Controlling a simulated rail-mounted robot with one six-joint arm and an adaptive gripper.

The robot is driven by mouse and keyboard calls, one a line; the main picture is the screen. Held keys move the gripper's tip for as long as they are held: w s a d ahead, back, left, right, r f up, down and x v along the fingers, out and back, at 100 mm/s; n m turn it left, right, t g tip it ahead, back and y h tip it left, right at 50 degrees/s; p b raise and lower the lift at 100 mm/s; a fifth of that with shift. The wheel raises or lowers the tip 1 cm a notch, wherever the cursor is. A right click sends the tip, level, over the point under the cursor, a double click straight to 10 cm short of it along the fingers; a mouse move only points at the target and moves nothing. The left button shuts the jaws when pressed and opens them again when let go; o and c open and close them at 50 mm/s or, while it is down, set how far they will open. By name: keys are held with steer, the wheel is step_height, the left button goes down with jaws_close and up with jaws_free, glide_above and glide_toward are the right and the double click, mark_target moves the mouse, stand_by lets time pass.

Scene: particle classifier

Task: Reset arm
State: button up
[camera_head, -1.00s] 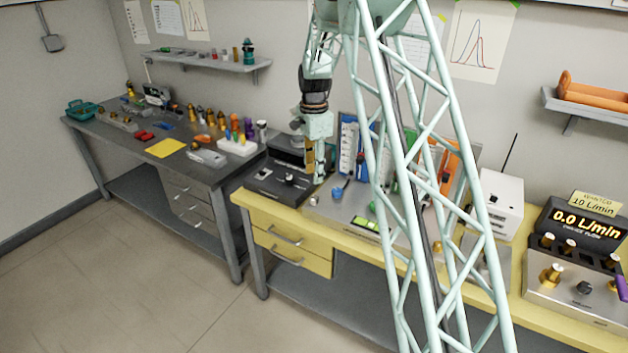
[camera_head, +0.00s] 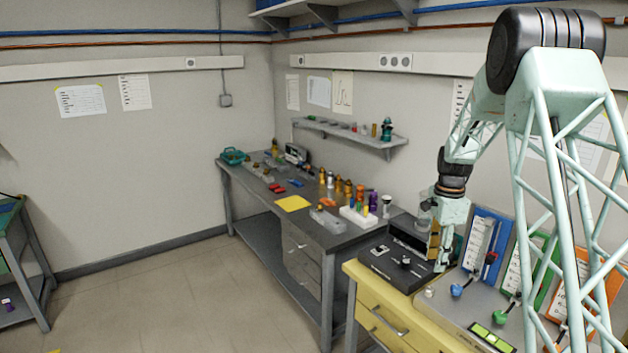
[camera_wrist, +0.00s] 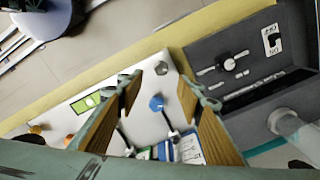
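My gripper (camera_head: 443,262) hangs at the end of my pale green arm, above the left end of the yellow bench. In the wrist view my gripper (camera_wrist: 160,85) shows two wood-toned fingers with green tips spread wide apart. Nothing is held between them. Below and beyond the fingers is a light panel (camera_wrist: 150,55) with a blue knob (camera_wrist: 157,103). The blue knob also shows in the head view (camera_head: 456,290). A dark instrument box (camera_head: 395,262) stands just left of my gripper, and the same box shows at the right of the wrist view (camera_wrist: 225,45).
The yellow bench (camera_head: 375,318) carries the panel with coloured cards and a green knob (camera_head: 501,309). A grey bench (camera_head: 265,205) with bottles and a yellow sheet (camera_head: 293,203) stands to the left. A shelf (camera_head: 350,134) hangs above it. The floor (camera_head: 180,295) is clear.

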steer(key=s+a+r+n+t, duration=0.1)
steer(key=s+a+r+n, duration=0.3)
steer(key=s+r, duration=0.45)
steer(key=s+a+r+n+b, duration=0.1)
steer(key=s+a+r+n, duration=0.1)
steer(key=s+a+r, duration=0.6)
steer(key=s+a+r+n+t, duration=0.1)
steer(key=s+a+r+n, duration=0.2)
steer(key=s+r, duration=0.5)
steer(key=s+a+r+n, duration=0.1)
steer(key=s+a+n, duration=0.2)
steer(key=s, duration=0.7)
steer(key=s+a+r+n+t, duration=0.1)
steer(key=s+a+n, duration=0.2)
steer(key=s, duration=0.8)
steer(key=s+a+r+n+t+b, duration=0.1)
steer(key=s+a+n, duration=0.1)
steer(key=s, duration=0.9)
steer(key=shift+a+n, duration=0.4)
steer(key=shift+n, duration=0.4)
step_height(320, 180, down, 11)
steer(key=b, duration=1)
steer(key=shift+b, duration=0.4)
steer(key=shift+r, duration=0.1)
steer(key=shift+c, duration=0.2)
